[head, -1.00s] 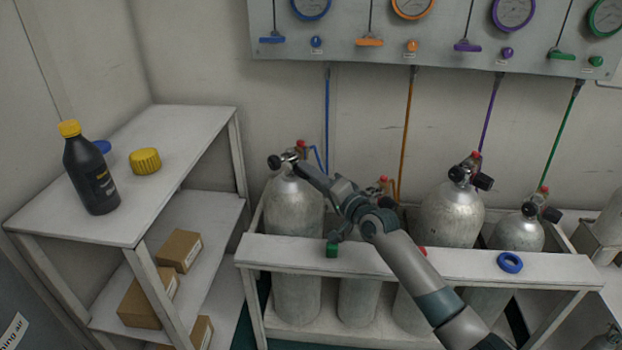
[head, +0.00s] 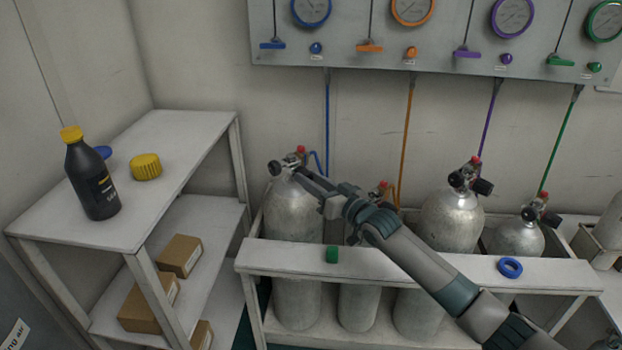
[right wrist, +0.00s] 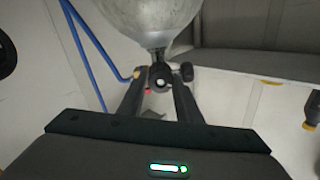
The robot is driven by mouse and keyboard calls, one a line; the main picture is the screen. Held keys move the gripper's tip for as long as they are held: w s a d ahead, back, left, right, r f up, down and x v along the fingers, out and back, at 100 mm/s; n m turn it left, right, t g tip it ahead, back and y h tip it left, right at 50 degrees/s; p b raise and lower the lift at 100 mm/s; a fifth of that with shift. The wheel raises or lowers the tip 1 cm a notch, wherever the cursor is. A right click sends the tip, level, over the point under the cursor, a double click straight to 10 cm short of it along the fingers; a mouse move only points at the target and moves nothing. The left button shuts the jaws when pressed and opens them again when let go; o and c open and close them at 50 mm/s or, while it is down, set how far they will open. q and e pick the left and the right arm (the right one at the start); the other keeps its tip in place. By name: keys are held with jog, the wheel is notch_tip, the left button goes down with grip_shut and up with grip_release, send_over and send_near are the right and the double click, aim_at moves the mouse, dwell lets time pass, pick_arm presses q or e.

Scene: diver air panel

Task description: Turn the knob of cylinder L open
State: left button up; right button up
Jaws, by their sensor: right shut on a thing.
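The leftmost grey cylinder (head: 293,208) stands in the white rack, with a blue hose rising behind its valve; I can read no letter on it. Its valve (head: 291,161) has a black round end at the left and a red cap on top. My right gripper (head: 308,177) reaches it from the right. In the right wrist view the cylinder (right wrist: 155,18) is at the top, and the two fingers of the right gripper (right wrist: 160,84) are on either side of the black knob (right wrist: 160,76), shut on it. The fingers partly hide the valve in the head view. My left gripper is out of view.
A green cap (head: 332,254) and a blue ring (head: 510,267) lie on the rack's front rail (head: 440,268). More cylinders stand to the right. The gauge panel (head: 440,55) hangs above.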

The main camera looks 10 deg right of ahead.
jog(key=shift+f+n, duration=0.15)
jog(key=shift+n, duration=0.45)
jog(key=o, duration=1)
jog(key=shift+o, duration=0.2)
jog(key=shift+s, duration=0.1)
jog(key=p+v, duration=0.1)
jog(key=v, duration=1.6)
jog(key=shift+d, duration=0.15)
jog(key=shift+s, duration=0.1)
